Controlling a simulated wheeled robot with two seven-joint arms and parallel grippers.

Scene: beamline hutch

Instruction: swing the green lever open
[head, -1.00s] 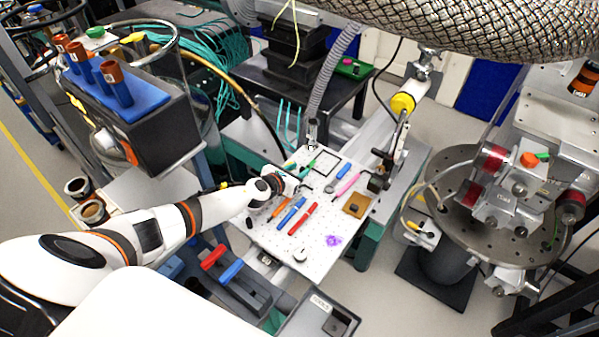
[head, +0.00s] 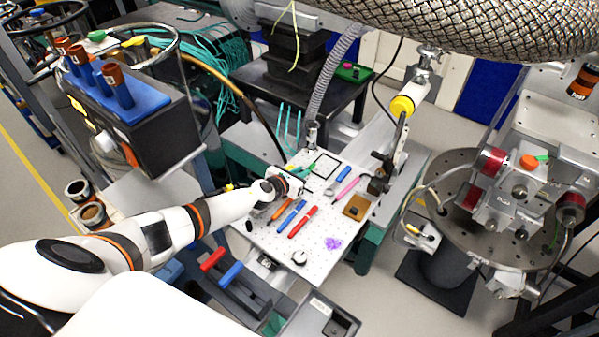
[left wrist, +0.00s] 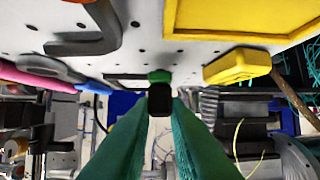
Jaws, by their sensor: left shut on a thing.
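The green lever (left wrist: 160,76) shows in the left wrist view as a small green piece with a dark block-like part below it, close against the white perforated board (left wrist: 140,22). My left gripper (left wrist: 155,102) has teal fingers, one on each side of the dark part, and is shut on it. In the head view my left gripper (head: 299,174) is at the upper left edge of the white board (head: 318,255). There the fingers and the green lever blend together, and most of the lever is hidden. My right gripper is not in view.
On the board lie red (head: 303,221), blue (head: 291,214) and orange (head: 282,209) tools, a pink tool (head: 346,188) and a brown plate (head: 356,207). A ribbed hose (head: 330,90) stands behind. A round metal stage (head: 440,210) is at the right.

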